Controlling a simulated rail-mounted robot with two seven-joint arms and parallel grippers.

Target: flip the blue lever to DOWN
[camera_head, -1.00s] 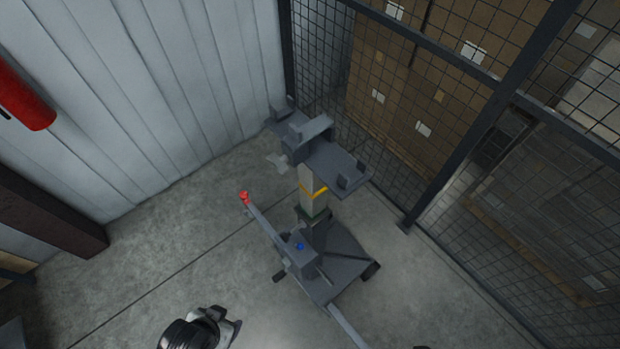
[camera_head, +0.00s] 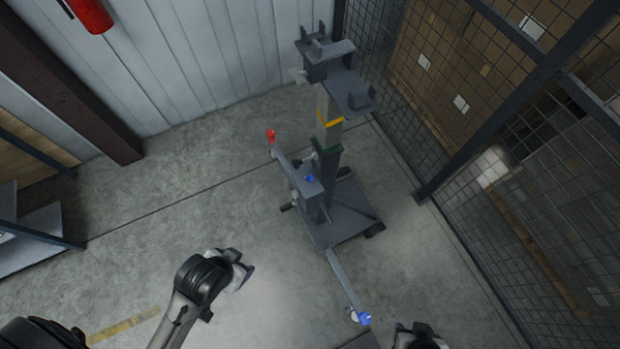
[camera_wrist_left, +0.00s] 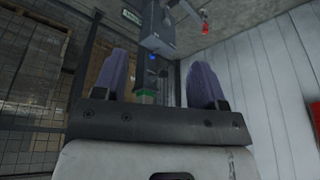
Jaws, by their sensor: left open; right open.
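The blue lever is a long grey bar (camera_head: 343,280) with a blue knob (camera_head: 365,318) at its near end. It slants from the low part of a wheeled stand (camera_head: 345,225) toward the bottom of the head view. A small blue spot (camera_head: 309,178) is on the stand's grey box; it also shows in the left wrist view (camera_wrist_left: 152,57). My right gripper (camera_head: 425,337) is mostly cut off at the bottom edge, right of the blue knob and apart from it. My left gripper (camera_head: 236,272) is left of the stand; its open, empty fingers (camera_wrist_left: 160,85) show in the wrist view.
A second grey lever with a red knob (camera_head: 271,133) rises at the stand's upper left. A platform (camera_head: 345,90) tops the stand's post. A mesh fence (camera_head: 440,130) with cartons behind it stands at right. The floor (camera_head: 190,200) left of the stand is clear.

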